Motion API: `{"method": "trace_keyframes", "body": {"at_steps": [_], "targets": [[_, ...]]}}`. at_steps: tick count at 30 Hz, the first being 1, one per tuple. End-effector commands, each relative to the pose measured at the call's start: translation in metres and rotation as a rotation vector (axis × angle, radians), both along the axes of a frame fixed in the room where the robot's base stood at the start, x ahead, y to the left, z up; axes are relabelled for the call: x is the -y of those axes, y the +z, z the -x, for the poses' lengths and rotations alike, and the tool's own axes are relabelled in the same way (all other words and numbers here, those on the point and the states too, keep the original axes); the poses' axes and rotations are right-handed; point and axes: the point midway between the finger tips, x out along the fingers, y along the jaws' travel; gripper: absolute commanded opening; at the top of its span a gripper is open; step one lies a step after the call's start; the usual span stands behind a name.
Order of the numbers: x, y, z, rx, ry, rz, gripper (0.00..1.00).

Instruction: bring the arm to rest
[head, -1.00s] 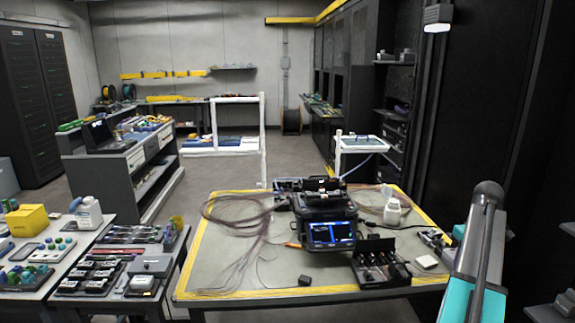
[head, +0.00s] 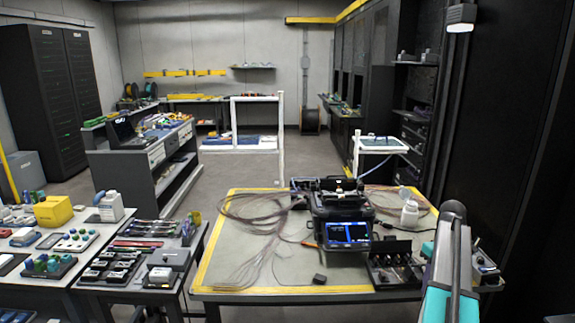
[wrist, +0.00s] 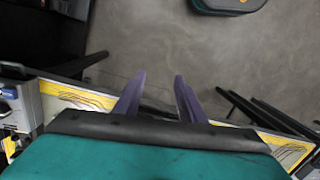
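My arm (head: 448,265), teal and grey, rises at the right of the head view in front of the splicing bench. My gripper's end cannot be made out there. In the wrist view my gripper (wrist: 158,76) shows two purple fingers standing apart with nothing between them. Grey floor lies behind the fingertips. The black fusion splicer (head: 340,222), with a lit blue screen, stands on the yellow-edged bench (head: 240,283), away to the left of my arm.
A black tool case (head: 395,265) and a white bottle (head: 410,213) stand on the bench near my arm. Loose fibres (head: 255,225) lie at its left. Side tables with trays (head: 110,265) fill the lower left. Open floor (head: 220,182) lies behind.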

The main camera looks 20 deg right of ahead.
Motion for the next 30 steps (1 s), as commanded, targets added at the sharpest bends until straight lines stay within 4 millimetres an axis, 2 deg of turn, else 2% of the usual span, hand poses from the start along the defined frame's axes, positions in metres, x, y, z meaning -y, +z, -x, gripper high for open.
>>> {"method": "trace_keyframes", "body": {"at_steps": [1,6,14,22,30], "targets": [[-0.019,-0.018,-0.010,-0.016,0.029,-0.019,0.37],[-0.075,-0.068,-0.032,-0.070,0.112,-0.069,0.37],[-0.161,-0.140,-0.046,-0.149,0.229,-0.128,0.37],[-0.247,-0.209,-0.039,-0.227,0.325,-0.167,0.37],[-0.326,-0.271,-0.012,-0.307,0.397,-0.186,0.37]]}}
